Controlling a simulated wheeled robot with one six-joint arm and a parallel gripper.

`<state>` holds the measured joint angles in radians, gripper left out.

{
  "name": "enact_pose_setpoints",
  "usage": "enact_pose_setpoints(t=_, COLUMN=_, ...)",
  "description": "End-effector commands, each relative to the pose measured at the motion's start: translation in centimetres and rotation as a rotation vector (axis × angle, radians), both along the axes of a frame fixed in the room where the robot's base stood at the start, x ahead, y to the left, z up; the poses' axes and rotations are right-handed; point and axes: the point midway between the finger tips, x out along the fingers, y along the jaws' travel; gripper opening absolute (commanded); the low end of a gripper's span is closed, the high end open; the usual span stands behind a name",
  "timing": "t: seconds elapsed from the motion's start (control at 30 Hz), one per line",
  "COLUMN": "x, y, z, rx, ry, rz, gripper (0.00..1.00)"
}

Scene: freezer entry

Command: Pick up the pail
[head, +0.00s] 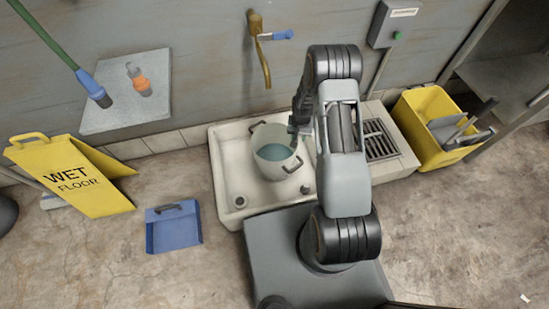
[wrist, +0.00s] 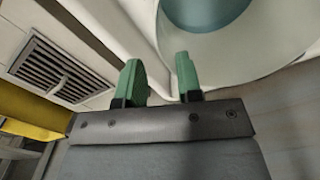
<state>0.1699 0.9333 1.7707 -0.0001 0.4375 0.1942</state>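The pail (head: 275,155) is a pale, round bucket with bluish liquid inside. It stands upright in the white floor sink (head: 226,165), with a dark handle end on its right side. In the wrist view the pail (wrist: 240,45) fills the upper right, just beyond the green fingertips. My gripper (wrist: 162,80) is open, with a gap between its two fingers and nothing held. In the head view my gripper (head: 295,128) is at the pail's upper right rim. I cannot tell whether a finger touches the pail.
A brass tap (head: 262,50) with a blue lever is on the wall above the sink. A drain grate (head: 380,140) and a yellow bucket (head: 424,115) stand right. A yellow wet floor sign (head: 75,175) and a blue dustpan (head: 173,228) are left.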

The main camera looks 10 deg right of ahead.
Motion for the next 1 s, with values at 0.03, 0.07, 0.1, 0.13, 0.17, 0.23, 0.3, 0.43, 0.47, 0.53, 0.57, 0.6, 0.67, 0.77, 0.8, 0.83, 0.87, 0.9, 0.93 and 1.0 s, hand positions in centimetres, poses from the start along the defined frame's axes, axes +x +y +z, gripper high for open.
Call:
enact_pose_setpoints(t=0.03, x=0.0, y=0.0, z=-1.2, rx=0.000, ry=0.001, rz=0.000, gripper=0.33)
enact_pose_setpoints(t=0.07, x=0.0, y=0.0, z=-1.6, rx=0.000, ry=0.001, rz=0.000, gripper=0.33)
enact_pose_setpoints(t=0.1, x=0.0, y=0.0, z=-2.1, rx=0.000, ry=0.001, rz=0.000, gripper=0.33)
enact_pose_setpoints(t=0.13, x=0.0, y=0.0, z=-2.4, rx=0.000, ry=0.001, rz=0.000, gripper=0.33)
enact_pose_setpoints(t=0.17, x=0.0, y=0.0, z=-2.6, rx=0.001, ry=0.002, rz=0.000, gripper=0.33)
enact_pose_setpoints(t=0.23, x=0.0, y=0.0, z=-3.1, rx=0.000, ry=0.001, rz=0.001, gripper=0.33)
enact_pose_setpoints(t=0.3, x=0.0, y=0.0, z=-3.3, rx=0.000, ry=0.000, rz=0.001, gripper=0.33)
enact_pose_setpoints(t=0.43, x=0.0, y=0.0, z=-3.6, rx=0.000, ry=-0.001, rz=0.001, gripper=0.33)
enact_pose_setpoints(t=0.47, x=0.0, y=0.0, z=-3.8, rx=0.000, ry=0.000, rz=0.001, gripper=0.33)
enact_pose_setpoints(t=0.53, x=0.0, y=-0.1, z=-4.5, rx=0.000, ry=0.000, rz=0.001, gripper=0.33)
enact_pose_setpoints(t=0.57, x=0.1, y=-0.1, z=-4.8, rx=0.000, ry=0.000, rz=0.001, gripper=0.33)
enact_pose_setpoints(t=0.6, x=0.1, y=-0.2, z=-5.4, rx=0.000, ry=0.001, rz=0.001, gripper=0.33)
enact_pose_setpoints(t=0.67, x=0.1, y=-0.2, z=-6.2, rx=0.000, ry=0.001, rz=0.001, gripper=0.33)
enact_pose_setpoints(t=0.77, x=0.1, y=-0.3, z=-7.6, rx=0.000, ry=0.002, rz=0.001, gripper=0.33)
enact_pose_setpoints(t=0.8, x=0.1, y=-0.3, z=-8.1, rx=0.000, ry=0.002, rz=0.001, gripper=0.33)
enact_pose_setpoints(t=0.83, x=0.1, y=-0.3, z=-8.3, rx=-0.001, ry=0.001, rz=0.001, gripper=0.33)
enact_pose_setpoints(t=0.87, x=0.1, y=-0.3, z=-8.5, rx=-0.001, ry=0.000, rz=0.001, gripper=0.33)
enact_pose_setpoints(t=0.9, x=0.2, y=-0.3, z=-8.6, rx=-0.001, ry=0.000, rz=0.001, gripper=0.33)
enact_pose_setpoints(t=0.93, x=0.2, y=-0.3, z=-8.6, rx=-0.001, ry=0.000, rz=0.001, gripper=0.33)
enact_pose_setpoints(t=1.0, x=0.2, y=-0.3, z=-8.5, rx=-0.001, ry=-0.001, rz=0.000, gripper=0.33)
